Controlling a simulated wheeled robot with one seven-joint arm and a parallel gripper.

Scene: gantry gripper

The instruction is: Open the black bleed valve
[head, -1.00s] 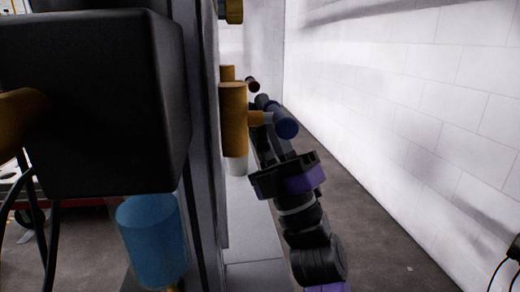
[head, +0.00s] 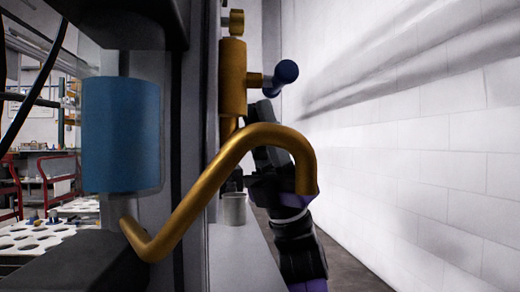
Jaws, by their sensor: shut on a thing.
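My gripper (head: 262,178) is at the centre right, behind a bent brass pipe that hides part of it. It is shut on a small dark part just above a grey cup (head: 235,209). This part appears to be the black bleed valve (head: 238,181); its shape and handle angle are too small and dark to tell. The exact finger contact is hidden. A brass valve body (head: 232,78) stands above, with a blue-ended handle (head: 287,71) sticking out to the right, over my gripper.
The bent brass pipe (head: 205,180) crosses in front of my arm. A blue cylinder (head: 121,135) and a grey column (head: 192,120) stand on the left. A white wall (head: 420,130) runs along the right. A pale ledge (head: 236,255) lies below the cup.

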